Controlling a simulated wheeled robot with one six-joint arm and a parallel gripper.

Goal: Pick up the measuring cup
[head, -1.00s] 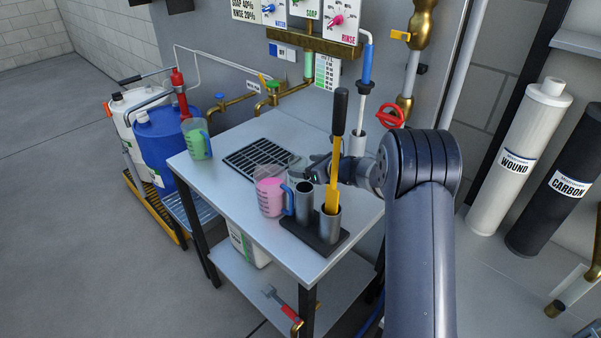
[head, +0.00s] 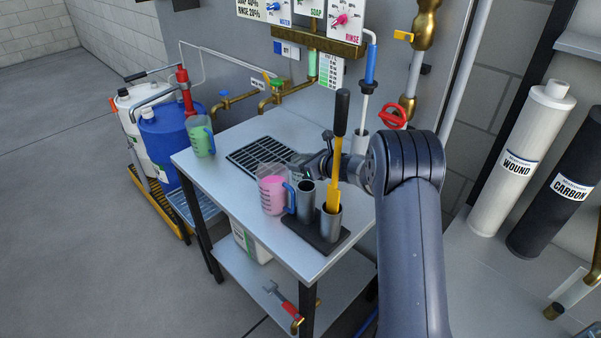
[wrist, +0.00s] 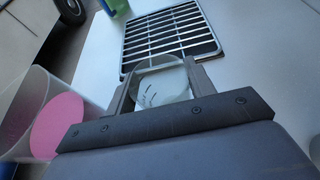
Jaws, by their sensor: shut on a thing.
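A small clear measuring cup (wrist: 162,88) with dark printed marks sits between the two fingers of my gripper (wrist: 158,82) in the wrist view. The fingers are shut on it. In the head view my gripper (head: 318,162) is over the worktop, behind the tube holder and to the right of the pink jug. The cup is mostly hidden there by the gripper and nearby items. I cannot tell whether its base touches the worktop.
A clear jug of pink liquid (head: 272,192) stands close by, left of a dark holder (head: 318,238) with metal tubes and a yellow-handled tool (head: 335,180). A drain grate (head: 250,158) lies behind. A green jug (head: 201,142) stands at the worktop's far left.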

